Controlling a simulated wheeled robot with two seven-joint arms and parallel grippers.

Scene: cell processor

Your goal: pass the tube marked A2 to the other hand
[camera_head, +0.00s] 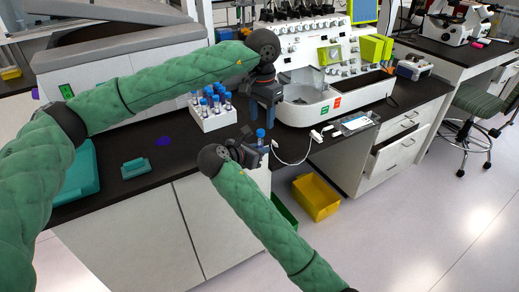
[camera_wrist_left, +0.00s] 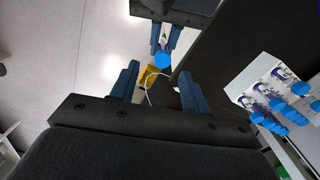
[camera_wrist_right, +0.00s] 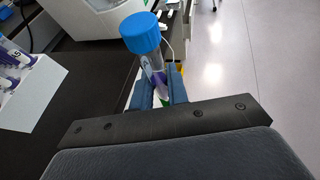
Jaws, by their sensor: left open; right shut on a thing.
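A clear tube with a blue cap (camera_wrist_right: 146,40) stands upright between the fingers of my right gripper (camera_wrist_right: 157,92), which is shut on it below the cap. Its label is too small to read. In the head view the blue cap (camera_head: 260,134) shows just above my right gripper (camera_head: 254,155), near the bench's front edge. My left gripper (camera_head: 272,110) is open and empty, pointing down above and close to the tube. In the left wrist view the cap (camera_wrist_left: 162,60) lies ahead, between and beyond the open left fingers (camera_wrist_left: 160,92), apart from them.
A white rack (camera_head: 212,119) with several blue-capped tubes stands on the dark bench behind my grippers. A white analyser (camera_head: 318,78) stands behind right. A white cable lies right of the tube. A teal block (camera_head: 136,168) lies left. A yellow bin (camera_head: 316,198) is on the floor.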

